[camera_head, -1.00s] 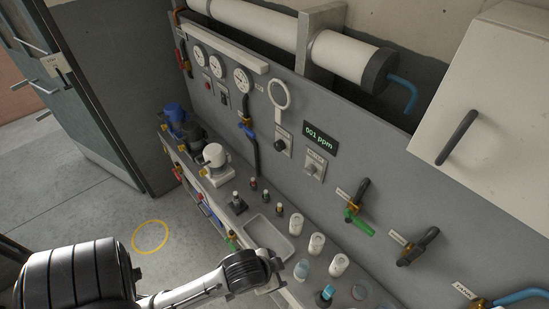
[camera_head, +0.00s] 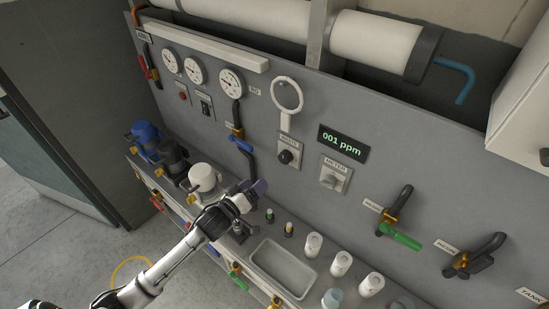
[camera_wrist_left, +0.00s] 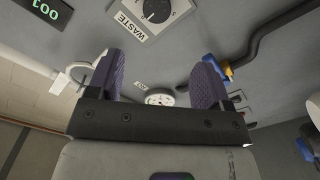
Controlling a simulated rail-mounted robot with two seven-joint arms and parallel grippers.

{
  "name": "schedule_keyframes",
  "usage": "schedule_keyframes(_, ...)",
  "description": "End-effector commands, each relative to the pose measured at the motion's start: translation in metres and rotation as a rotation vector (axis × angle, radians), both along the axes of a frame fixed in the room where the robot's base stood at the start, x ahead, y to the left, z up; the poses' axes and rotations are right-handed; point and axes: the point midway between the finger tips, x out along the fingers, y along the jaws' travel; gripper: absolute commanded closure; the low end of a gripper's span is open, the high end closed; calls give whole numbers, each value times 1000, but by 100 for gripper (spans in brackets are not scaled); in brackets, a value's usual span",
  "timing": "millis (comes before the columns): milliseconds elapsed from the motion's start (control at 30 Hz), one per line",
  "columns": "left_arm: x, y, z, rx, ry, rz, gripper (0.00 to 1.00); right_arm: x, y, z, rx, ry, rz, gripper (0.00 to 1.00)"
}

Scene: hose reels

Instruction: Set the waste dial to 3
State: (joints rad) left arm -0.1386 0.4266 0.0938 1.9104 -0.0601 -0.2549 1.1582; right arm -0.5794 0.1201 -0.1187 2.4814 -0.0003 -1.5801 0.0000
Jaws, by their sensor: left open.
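The waste dial (camera_head: 285,157) is a round black knob on a pale plate on the grey panel, under a WASTE label and below a white ring. It also shows upside down at the top of the left wrist view (camera_wrist_left: 156,10); its setting is too small to read. My left gripper (camera_head: 257,188) has purple finger pads and is below and left of the dial, apart from it. In the left wrist view the fingers (camera_wrist_left: 158,82) are spread with nothing between them. My right gripper is not in view.
A METER switch (camera_head: 331,178) and a 001 ppm display (camera_head: 343,143) are right of the dial. A blue-handled valve (camera_head: 238,138) with a dark pipe is to its left. Small bottles (camera_head: 288,229), a tray (camera_head: 283,268) and a white pot (camera_head: 203,178) stand on the bench below.

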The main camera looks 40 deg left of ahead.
Motion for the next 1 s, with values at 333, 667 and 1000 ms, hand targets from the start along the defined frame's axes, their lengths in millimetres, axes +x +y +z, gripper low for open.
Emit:
schedule_keyframes(333,17,-1,4,-123,-26,-9,27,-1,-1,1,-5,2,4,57)
schedule_keyframes(667,78,3,5,-119,-26,-8,27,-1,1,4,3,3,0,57)
schedule_keyframes(1000,124,5,3,-119,-23,-8,27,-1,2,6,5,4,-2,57)
